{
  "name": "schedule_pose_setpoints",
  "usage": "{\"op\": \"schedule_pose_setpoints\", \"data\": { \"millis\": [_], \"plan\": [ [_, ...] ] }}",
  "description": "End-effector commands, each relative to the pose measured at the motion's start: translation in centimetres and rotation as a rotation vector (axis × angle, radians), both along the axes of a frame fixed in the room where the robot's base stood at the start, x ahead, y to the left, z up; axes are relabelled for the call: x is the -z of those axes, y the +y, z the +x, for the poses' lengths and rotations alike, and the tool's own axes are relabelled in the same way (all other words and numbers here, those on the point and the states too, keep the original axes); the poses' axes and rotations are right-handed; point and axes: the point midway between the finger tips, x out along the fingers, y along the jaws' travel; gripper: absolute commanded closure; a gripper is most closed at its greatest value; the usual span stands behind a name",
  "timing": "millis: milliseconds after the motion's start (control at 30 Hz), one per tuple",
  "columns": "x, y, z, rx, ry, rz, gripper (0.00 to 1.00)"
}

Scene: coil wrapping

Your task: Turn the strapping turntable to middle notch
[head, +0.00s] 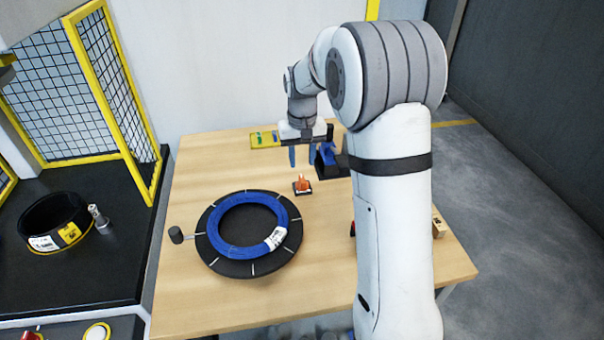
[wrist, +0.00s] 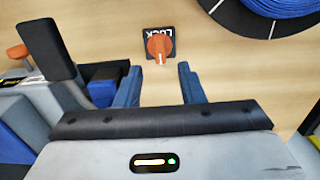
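The strapping turntable (head: 235,268) is a black disc with white marks round its rim, on the wooden table. A blue coil (head: 222,240) with a white label lies flat on it. My gripper (head: 302,157) is open and empty above the table, behind the lock knob. The turntable's edge (wrist: 235,14) shows at the wrist view's top right.
A black and blue device (head: 328,158) stands right of my gripper. A yellow tray (head: 265,139) lies at the table's back edge. A black coil (head: 52,222) sits on a dark bench at left, beside a yellow mesh guard (head: 110,75). The table front is clear.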

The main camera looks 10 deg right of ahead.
Motion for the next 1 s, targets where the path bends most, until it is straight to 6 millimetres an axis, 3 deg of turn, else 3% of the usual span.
{"op": "schedule_pose_setpoints", "data": {
  "millis": [200, 400, 733, 1000],
  "plan": [
    [3.7, 0.0, -0.2, 0.0, 0.004, 0.0, 0.65],
    [5.8, 0.0, -0.1, 0.0, 0.002, 0.0, 0.65],
    [6.2, 0.0, -0.1, 0.0, 0.0, 0.0, 0.65],
    [6.2, 0.0, -0.1, 0.0, 0.0, 0.0, 0.87]
  ]
}}
